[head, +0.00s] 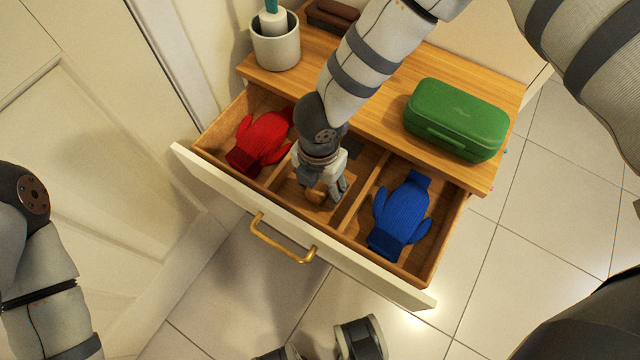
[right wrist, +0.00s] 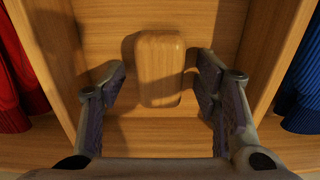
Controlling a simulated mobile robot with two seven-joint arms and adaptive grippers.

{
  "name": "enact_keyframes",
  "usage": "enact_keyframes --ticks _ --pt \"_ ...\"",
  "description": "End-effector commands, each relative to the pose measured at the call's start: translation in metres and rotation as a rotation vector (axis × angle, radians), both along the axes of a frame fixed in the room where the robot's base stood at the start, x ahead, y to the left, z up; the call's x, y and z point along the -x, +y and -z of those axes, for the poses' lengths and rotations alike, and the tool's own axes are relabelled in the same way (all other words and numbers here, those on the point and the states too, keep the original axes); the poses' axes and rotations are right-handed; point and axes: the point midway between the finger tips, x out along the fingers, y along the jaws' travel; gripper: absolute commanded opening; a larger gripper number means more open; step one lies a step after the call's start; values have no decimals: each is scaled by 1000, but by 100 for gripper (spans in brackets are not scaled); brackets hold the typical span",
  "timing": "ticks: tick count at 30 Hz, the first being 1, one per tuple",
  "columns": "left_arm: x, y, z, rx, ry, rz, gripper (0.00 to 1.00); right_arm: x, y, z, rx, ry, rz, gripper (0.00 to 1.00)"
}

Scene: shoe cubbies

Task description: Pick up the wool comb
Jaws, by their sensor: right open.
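The wool comb (right wrist: 159,68) shows as a light wooden block with rounded corners in the right wrist view. It is in the middle compartment of the open drawer (head: 352,266); any teeth are hidden. In the head view only a small brown part of it (head: 316,197) shows under my gripper. My right gripper (head: 326,193) reaches down into that compartment. It is open, with one finger on each side of the block and a visible gap at both sides in the right wrist view (right wrist: 160,82). My left arm shows at the left edge; its gripper is not clearly seen.
A red mitten (head: 262,140) lies in the left compartment and a blue mitten (head: 402,217) in the right. Dividers flank my gripper closely. A green case (head: 456,118), a white pot (head: 276,50) and a brown brush (head: 331,16) stand on the wooden top.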

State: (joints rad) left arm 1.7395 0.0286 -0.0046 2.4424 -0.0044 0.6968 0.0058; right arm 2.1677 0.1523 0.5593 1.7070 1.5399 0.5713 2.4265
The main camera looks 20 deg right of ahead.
Motion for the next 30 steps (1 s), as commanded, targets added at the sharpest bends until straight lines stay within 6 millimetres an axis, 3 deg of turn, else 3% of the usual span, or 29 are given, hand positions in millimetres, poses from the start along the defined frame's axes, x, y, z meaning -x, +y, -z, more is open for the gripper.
enact_keyframes --ticks 2,9,12,20,26,30 --pt "0 0 0 0 -1 0 30 0 0 -1 0 0 0 57" --pt "0 0 0 0 -1 0 30 0 0 -1 0 0 0 5" --pt "0 0 0 0 -1 0 30 0 0 -1 0 0 0 0" --pt "-1 0 -2 0 -3 0 30 0 0 -6 -1 -1 0 0" --pt "-6 0 -9 0 -18 0 30 1 1 -40 0 -4 -3 0" --pt "-14 0 -22 0 -45 0 30 31 6 -79 -1 -7 -5 0"
